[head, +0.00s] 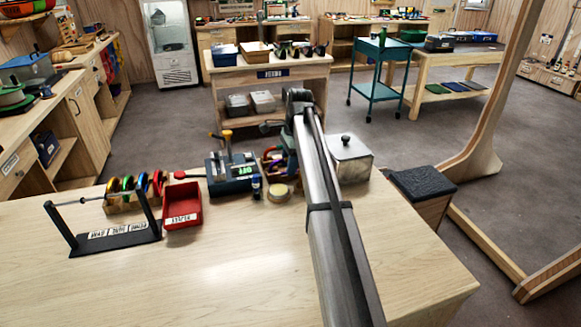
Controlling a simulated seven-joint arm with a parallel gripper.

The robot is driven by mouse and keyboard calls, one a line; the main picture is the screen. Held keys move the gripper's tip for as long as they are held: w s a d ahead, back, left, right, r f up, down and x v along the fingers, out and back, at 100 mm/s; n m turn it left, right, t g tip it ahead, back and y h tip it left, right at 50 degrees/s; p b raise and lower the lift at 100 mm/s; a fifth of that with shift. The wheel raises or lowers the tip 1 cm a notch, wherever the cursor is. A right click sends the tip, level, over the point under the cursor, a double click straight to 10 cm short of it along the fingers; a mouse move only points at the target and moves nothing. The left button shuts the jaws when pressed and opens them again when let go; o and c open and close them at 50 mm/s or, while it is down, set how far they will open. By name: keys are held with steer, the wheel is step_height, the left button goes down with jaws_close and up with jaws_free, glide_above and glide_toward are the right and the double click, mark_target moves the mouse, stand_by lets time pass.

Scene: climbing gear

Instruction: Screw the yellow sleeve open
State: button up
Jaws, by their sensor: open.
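My arm reaches from the bottom right over the bench to a dark joint near the back edge. My gripper's fingers cannot be made out; the arm hides the area behind it. A blue-grey object beside the arm is partly covered by it.
A lidded metal box (350,160) stands right of my arm, and a dark-padded block (423,184) is at the right edge. The front of the wooden bench (200,285) is clear.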

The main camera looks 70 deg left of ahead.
steer(key=shift+d, duration=0.25)
steer(key=shift+r, duration=1.3)
steer(key=shift+r, duration=0.1)
steer(key=shift+a, duration=0.1)
steer(key=shift+a, duration=0.6)
steer(key=shift+f, duration=1.45)
